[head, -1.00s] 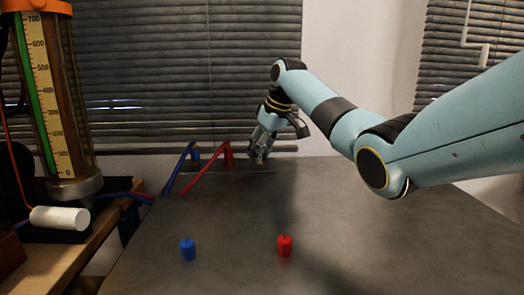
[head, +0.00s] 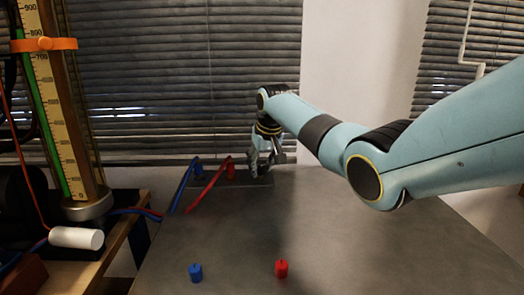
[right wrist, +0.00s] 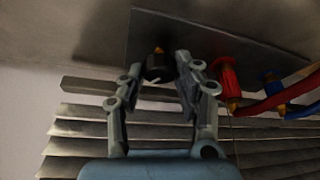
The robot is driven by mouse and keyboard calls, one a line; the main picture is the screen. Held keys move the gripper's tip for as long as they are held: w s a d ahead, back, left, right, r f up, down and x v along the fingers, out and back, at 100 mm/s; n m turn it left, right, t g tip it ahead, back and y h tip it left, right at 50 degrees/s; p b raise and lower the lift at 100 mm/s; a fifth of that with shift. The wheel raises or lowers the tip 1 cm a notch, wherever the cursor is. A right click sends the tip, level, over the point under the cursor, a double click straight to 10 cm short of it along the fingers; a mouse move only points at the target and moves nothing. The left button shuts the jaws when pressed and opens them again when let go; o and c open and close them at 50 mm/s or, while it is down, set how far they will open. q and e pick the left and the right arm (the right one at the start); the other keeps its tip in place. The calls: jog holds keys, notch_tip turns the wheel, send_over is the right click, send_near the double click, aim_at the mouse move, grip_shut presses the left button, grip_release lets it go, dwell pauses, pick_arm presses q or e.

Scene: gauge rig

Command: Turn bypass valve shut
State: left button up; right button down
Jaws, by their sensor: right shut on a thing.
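The bypass valve's black knob (right wrist: 157,65) shows between my fingertips in the right wrist view, in front of a dark panel (right wrist: 215,40). My right gripper (right wrist: 158,76) is shut on this knob, one finger on each side. In the head view my right gripper (head: 260,172) is at the back of the grey table, right of the red fitting (head: 230,172), and it hides the knob. The knob's turn angle cannot be read. My left gripper is in neither view.
Red and blue hoses run left from the red fitting and the blue fitting (head: 198,165). A blue cap (head: 195,272) and a red cap (head: 281,268) stand on the front of the table (head: 400,250). A tall gauge (head: 70,120) and white cylinder (head: 76,238) are left.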

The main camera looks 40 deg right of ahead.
jog(key=m+h+p, duration=0.1)
jog(key=m+p, duration=0.1)
jog(key=shift+a+r+m, duration=0.1)
jog(key=shift+r+m, duration=0.05)
jog(key=shift+m, duration=0.25)
jog(key=shift+m+g+h, duration=0.3)
jog(key=shift+m, duration=0.6)
jog(key=shift+w+f+m+g+h, duration=0.1)
jog(key=shift+f+m+g+h, duration=0.15)
jog(key=shift+m, duration=0.65)
jog(key=m+g+h+b, duration=0.1)
jog(key=m+b, duration=0.1)
jog(key=m, duration=0.1)
jog(key=m+g+b, duration=0.1)
jog(key=m+b, duration=0.1)
jog(key=b, duration=0.1)
jog(key=shift+a+m, duration=0.1)
jog(key=shift+m, duration=0.3)
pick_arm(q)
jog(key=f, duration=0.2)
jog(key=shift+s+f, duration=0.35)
pick_arm(e)
jog(key=shift+m, duration=0.3)
jog(key=shift+r, duration=0.1)
jog(key=c, duration=0.9)
grip_release()
jog(key=shift+c, duration=0.2)
